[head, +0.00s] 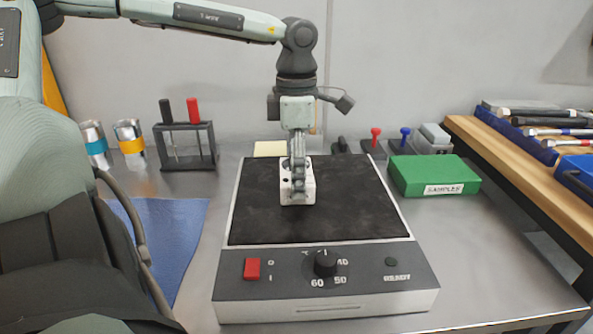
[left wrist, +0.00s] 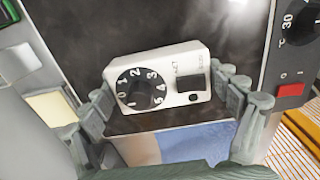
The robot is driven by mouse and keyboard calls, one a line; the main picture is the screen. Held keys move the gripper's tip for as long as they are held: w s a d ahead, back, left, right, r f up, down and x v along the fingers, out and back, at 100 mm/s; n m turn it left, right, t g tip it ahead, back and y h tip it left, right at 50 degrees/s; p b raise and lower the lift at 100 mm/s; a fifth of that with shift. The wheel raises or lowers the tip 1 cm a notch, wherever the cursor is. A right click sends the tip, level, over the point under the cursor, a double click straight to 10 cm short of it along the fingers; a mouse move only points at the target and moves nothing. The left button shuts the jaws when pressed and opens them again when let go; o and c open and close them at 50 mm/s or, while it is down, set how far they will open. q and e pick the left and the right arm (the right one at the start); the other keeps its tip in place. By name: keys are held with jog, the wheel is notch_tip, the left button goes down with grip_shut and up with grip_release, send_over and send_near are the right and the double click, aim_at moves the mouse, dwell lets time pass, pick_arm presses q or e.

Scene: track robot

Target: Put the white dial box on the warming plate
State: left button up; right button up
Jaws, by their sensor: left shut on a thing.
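The white dial box (head: 286,194) is over the middle of the warming plate's dark top (head: 262,216) in the head view. My left gripper (head: 298,178) comes down on it from above and is shut on it, hiding part of it. In the left wrist view the box (left wrist: 176,74) shows its black dial and a small dark window, with a finger of my left gripper (left wrist: 168,92) at each end. The warming plate's surface (left wrist: 100,30) lies behind it. I cannot tell whether the box touches the plate. My right gripper is not in view.
A tube rack (head: 186,147) and two cans (head: 130,140) stand at the back left. A blue mat (head: 176,225) lies left of the plate. Bench space at the right front is clear.

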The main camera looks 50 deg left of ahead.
pick_arm(q)
jog(key=shift+f, duration=0.1)
jog(key=o, duration=0.9)
jog(key=shift+o, duration=1.1)
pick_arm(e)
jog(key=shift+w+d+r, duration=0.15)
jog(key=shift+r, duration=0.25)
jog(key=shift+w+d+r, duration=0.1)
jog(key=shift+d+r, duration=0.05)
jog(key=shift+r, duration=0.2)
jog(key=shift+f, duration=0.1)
